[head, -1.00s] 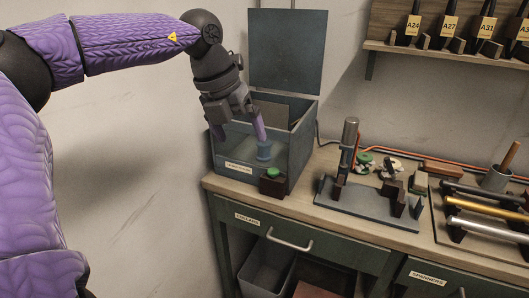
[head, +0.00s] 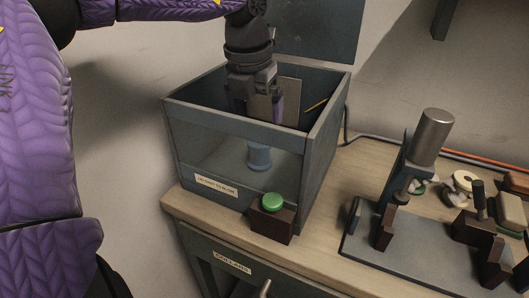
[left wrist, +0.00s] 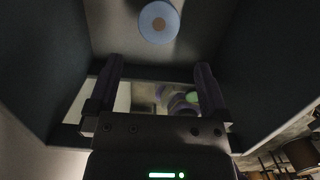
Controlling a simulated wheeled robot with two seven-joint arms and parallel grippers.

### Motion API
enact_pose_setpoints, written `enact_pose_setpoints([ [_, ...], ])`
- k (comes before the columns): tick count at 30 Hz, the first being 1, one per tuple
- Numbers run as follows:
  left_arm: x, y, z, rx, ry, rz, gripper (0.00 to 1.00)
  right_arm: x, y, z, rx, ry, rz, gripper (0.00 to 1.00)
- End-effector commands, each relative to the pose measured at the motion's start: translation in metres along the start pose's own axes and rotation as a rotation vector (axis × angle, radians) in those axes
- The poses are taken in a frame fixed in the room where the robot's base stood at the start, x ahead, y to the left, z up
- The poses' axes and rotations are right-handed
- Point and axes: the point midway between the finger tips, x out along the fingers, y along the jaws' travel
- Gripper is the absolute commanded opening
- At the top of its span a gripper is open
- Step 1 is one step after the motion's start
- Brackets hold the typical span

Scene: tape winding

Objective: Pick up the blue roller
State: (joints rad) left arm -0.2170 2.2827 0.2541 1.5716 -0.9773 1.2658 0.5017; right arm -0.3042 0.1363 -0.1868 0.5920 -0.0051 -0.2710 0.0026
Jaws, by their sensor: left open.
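The blue roller (head: 259,157) stands upright inside the open grey box (head: 190,118), seen through the box's clear front pane. In the left wrist view the roller (left wrist: 159,22) shows end-on as a pale blue disc with a brown centre, beyond the fingertips. My left gripper (head: 262,112) points down into the box from above, its purple fingers apart and empty. In the left wrist view the open fingers (left wrist: 160,72) do not touch the roller. My right gripper is not in view.
The box's raised lid (head: 318,32) stands behind my left arm. A green button on a brown block (head: 271,203) sits before the box. A metal fixture with a cylinder (head: 431,137) stands to the right on the bench. The box walls surround the gripper closely.

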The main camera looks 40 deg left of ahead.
Motion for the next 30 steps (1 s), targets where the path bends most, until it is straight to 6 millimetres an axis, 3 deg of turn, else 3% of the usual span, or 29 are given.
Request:
enact_pose_setpoints([
  [5, 0.021, 0.000, -0.001, 0.000, 0.007, 0.001, 1.00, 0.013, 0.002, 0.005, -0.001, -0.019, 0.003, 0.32],
  [18, 0.104, 0.000, 0.000, -0.001, 0.011, 0.002, 1.00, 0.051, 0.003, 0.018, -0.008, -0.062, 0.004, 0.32],
  [25, 0.107, 0.001, 0.001, 0.000, 0.003, 0.001, 1.00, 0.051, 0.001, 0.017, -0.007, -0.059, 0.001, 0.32],
  [26, 0.107, 0.001, 0.001, 0.000, 0.003, 0.001, 0.98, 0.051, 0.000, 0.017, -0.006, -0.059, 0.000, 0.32],
  [30, 0.106, 0.001, 0.001, 0.000, 0.003, 0.001, 0.68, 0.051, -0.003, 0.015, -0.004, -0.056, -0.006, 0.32],
])
